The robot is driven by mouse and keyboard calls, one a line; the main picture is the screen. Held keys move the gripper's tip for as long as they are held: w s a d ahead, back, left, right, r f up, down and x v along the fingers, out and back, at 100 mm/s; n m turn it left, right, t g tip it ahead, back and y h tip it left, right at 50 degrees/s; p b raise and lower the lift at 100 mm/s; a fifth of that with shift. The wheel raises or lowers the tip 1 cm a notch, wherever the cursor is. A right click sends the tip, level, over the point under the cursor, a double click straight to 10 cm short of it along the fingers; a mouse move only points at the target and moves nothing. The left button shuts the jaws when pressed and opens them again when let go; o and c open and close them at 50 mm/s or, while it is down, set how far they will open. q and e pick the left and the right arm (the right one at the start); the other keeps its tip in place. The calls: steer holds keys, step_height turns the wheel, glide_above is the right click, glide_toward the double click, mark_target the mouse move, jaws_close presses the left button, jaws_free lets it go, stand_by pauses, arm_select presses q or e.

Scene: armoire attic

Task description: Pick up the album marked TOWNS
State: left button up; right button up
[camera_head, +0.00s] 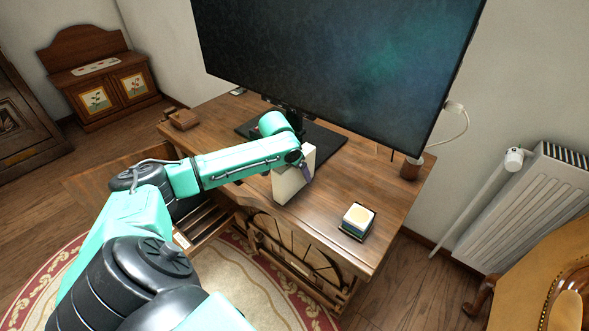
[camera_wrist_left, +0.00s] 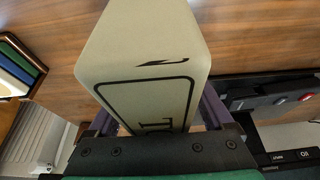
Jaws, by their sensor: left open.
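A cream album (camera_head: 288,187) stands on the desk (camera_head: 340,195) in front of the monitor base. In the left wrist view the cream album (camera_wrist_left: 150,50) fills the middle and shows a black border with part of a letter that looks like a T; the rest of the marking is hidden. My left gripper (camera_head: 299,174) is at the album, its purple fingers on either side of it in the left wrist view. The jaws are open, and I cannot tell whether they touch it. My right gripper is not in view.
A small stack of coloured, book-like items (camera_head: 357,221) lies near the desk's front right. A large monitor (camera_head: 340,60) stands behind the album. The desk's right front is mostly clear.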

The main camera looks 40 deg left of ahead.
arm_select(q)
steer(key=shift+f, duration=0.1)
stand_by(0.3)
jaws_close()
